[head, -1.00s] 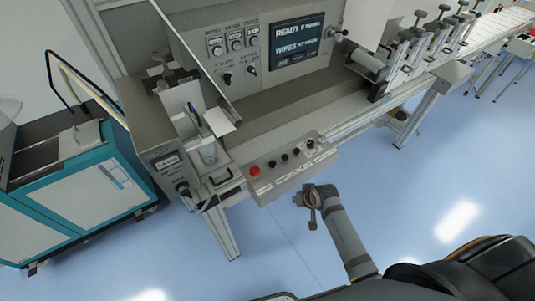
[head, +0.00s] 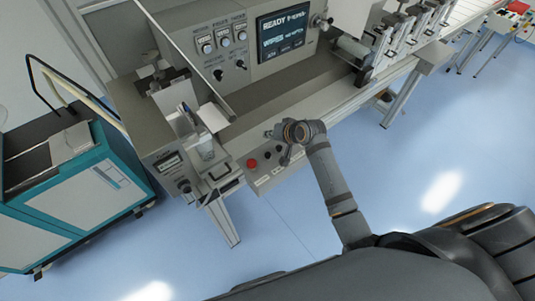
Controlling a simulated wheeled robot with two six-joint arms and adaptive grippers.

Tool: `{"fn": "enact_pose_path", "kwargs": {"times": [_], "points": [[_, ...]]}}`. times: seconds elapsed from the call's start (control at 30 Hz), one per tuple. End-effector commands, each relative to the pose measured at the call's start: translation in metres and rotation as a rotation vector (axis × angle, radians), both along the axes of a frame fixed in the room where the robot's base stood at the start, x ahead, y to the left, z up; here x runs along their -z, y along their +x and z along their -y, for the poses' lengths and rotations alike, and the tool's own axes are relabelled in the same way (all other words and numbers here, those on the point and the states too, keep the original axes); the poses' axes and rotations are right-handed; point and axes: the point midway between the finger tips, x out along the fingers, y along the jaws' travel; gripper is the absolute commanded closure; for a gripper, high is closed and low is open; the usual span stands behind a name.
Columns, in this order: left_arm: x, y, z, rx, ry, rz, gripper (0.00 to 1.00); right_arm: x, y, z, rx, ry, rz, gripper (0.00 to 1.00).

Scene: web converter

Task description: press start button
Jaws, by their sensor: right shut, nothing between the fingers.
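The button panel (head: 262,179) is a grey sloped box on the front of the machine. A red button (head: 251,163) sits at its left end, with dark buttons (head: 266,155) in a row to the right. Labels are too small to read, so I cannot tell which is the start button. My right gripper (head: 286,158) is shut and empty, over the right part of the panel. It and my arm hide the buttons there. I cannot tell whether it touches the panel. My left gripper is not in view.
The machine's screen (head: 284,32) reads READY, with knobs (head: 223,32) beside it. A teal cabinet (head: 85,205) is at the left. The blue floor in front is clear.

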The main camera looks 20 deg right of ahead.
Motion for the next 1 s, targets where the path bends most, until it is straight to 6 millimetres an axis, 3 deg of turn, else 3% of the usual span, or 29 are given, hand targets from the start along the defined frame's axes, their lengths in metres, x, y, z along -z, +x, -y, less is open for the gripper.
{"fn": "enact_pose_path", "kwargs": {"times": [0.27,0.77,1.0], "points": [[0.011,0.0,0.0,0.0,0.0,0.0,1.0,0.011,0.0,0.0,-0.001,-0.001,-0.001,1.0],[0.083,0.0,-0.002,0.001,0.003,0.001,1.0,0.07,0.0,0.0,-0.001,-0.002,0.0,1.0],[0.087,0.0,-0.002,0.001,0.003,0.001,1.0,0.088,0.0,0.0,-0.001,-0.001,-0.001,1.0]]}}
